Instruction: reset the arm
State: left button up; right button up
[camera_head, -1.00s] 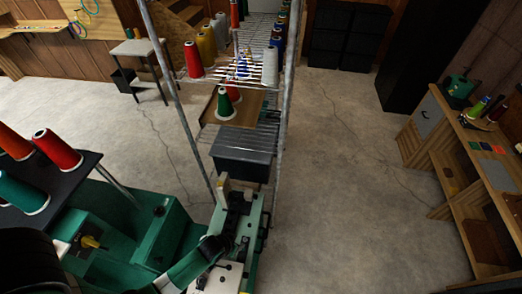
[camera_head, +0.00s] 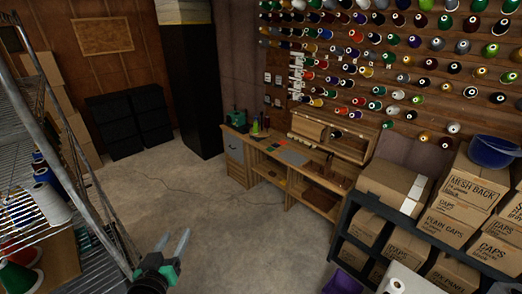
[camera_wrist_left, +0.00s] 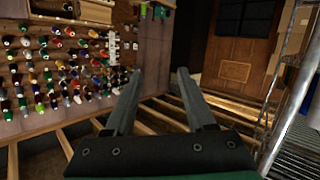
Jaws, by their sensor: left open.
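My left gripper (camera_head: 168,256) is at the lower left of the head view, raised over bare floor with its two fingers apart. In the left wrist view its two grey fingers (camera_wrist_left: 160,100) are spread with nothing between them. Most of my left arm is cut off by the bottom edge of the head view. My right gripper is not in either view.
A wire rack (camera_head: 75,135) with thread cones stands at the left. A workbench (camera_head: 285,160) runs below the thread wall (camera_head: 400,60). A shelf with cap boxes (camera_head: 400,185) is at the right. Concrete floor (camera_head: 220,210) between them is clear.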

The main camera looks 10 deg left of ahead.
pick_arm(q)
jog(key=s+d+r+m+t+h+p, duration=0.1)
jog(key=d+r+t, duration=0.2)
jog(key=r, duration=1.1)
jog(key=s+d+r+m+t+h, duration=0.1)
jog(key=s+d+r+t, duration=0.2)
jog(key=r, duration=1.1)
jog(key=s+d+r+m+t+h, duration=0.2)
jog(key=s+r+t, duration=0.4)
jog(key=s+r, duration=0.6)
notch_tip(320, 180, up, 4)
jog(key=shift+s+d+r+t, duration=0.1)
jog(key=shift+s+d+t, duration=0.1)
jog(key=shift+t, duration=0.1)
